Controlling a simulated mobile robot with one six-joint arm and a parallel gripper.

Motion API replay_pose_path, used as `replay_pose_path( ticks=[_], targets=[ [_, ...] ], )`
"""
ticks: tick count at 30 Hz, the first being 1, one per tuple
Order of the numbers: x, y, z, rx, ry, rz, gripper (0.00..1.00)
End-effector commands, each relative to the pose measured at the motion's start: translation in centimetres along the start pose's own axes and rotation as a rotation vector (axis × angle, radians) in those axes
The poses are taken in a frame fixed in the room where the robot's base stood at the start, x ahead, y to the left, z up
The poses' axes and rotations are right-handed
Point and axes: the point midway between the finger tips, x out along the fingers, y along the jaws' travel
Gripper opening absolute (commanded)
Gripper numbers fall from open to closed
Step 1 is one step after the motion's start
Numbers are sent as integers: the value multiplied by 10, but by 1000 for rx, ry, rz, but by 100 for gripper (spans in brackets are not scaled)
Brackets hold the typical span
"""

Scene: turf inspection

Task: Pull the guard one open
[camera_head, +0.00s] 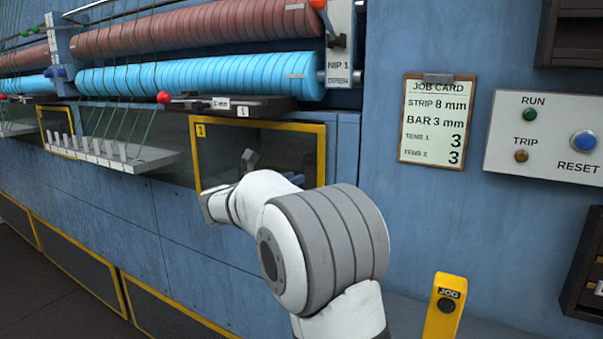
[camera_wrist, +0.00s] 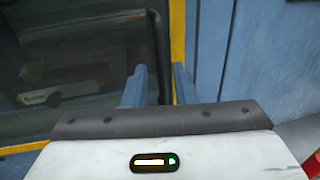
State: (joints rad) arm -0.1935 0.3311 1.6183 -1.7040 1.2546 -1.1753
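Guard one is a dark see-through panel in a yellow frame (camera_head: 323,150) with a "1" tag at its top left corner. It looks closed against the blue machine front. Its black upright handle bar (camera_wrist: 158,45) shows in the wrist view, beside the yellow frame edge. My gripper (camera_wrist: 158,78) has its two bluish fingers apart, one on each side of the bar's lower part. Whether either finger touches the bar cannot be told. In the head view my wrist and forearm hide the lower part of the guard and most of the gripper.
Blue and red-brown rollers run above the guard. A red-knobbed lever (camera_head: 164,97) and a white comb-like shelf (camera_head: 120,155) are to its left. A job card (camera_head: 437,122), a RUN/TRIP/RESET panel (camera_head: 545,140) and a yellow JOG post (camera_head: 443,310) are to the right.

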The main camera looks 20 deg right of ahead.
Motion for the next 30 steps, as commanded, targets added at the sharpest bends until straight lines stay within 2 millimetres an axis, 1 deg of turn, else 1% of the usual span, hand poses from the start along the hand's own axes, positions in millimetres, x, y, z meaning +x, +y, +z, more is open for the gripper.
replay_pose_path(
  ticks=[1,3,6,9,12,19,28,30],
  targets=[
    [10,-1,2,0,1,-4,25],
    [21,-1,1,0,2,-3,25],
    [34,-1,1,1,1,-2,25],
    [43,0,0,2,2,-1,25],
    [47,0,0,3,2,-1,25],
    [47,0,0,3,2,0,25],
    [46,0,0,3,2,1,1],
    [46,0,0,3,2,1,0]
  ],
)
